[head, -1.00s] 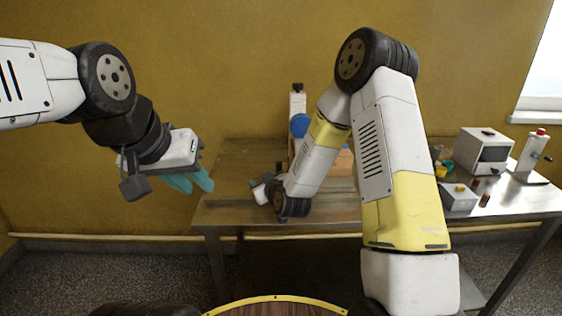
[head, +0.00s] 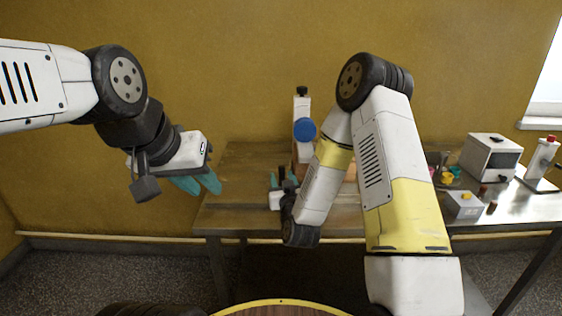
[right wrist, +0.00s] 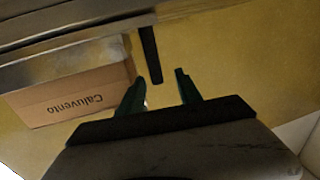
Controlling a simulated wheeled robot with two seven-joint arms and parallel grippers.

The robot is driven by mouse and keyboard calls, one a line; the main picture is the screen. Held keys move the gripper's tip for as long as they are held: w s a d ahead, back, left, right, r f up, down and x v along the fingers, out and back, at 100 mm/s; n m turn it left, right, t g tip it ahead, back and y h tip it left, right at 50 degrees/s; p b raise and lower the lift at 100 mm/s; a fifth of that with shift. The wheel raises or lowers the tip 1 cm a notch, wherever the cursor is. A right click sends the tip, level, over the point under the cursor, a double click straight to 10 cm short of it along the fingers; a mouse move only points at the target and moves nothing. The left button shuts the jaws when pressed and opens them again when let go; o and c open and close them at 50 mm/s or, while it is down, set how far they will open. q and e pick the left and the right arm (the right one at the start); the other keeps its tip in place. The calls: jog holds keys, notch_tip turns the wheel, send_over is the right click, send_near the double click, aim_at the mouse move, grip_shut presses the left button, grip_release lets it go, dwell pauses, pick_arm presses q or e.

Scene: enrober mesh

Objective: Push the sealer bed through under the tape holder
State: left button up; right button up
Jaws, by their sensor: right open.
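The tape holder (head: 302,104) is a white upright with a blue disc at the back of the table. A brown carton (right wrist: 75,97) marked "Caluvento" appears upside down in the right wrist view. In the head view it is mostly hidden behind my right arm. I cannot clearly make out the sealer bed. A dark upright bar (right wrist: 150,55) reaches down near the fingertips of my right gripper (right wrist: 160,88). That gripper is open and shows small in the head view (head: 283,180) in front of the tape holder. My left gripper (head: 199,183) is open and empty, left of the table.
The wooden table top (head: 235,205) is bare at its left front.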

jog(key=shift+d+r, duration=0.1)
jog(key=shift+d, duration=0.15)
jog(key=shift+w, duration=0.25)
jog(key=w, duration=0.5)
jog(key=w+a, duration=0.1)
jog(key=w, duration=0.1)
jog(key=shift+w, duration=0.2)
grip_shut()
dwell(0.9)
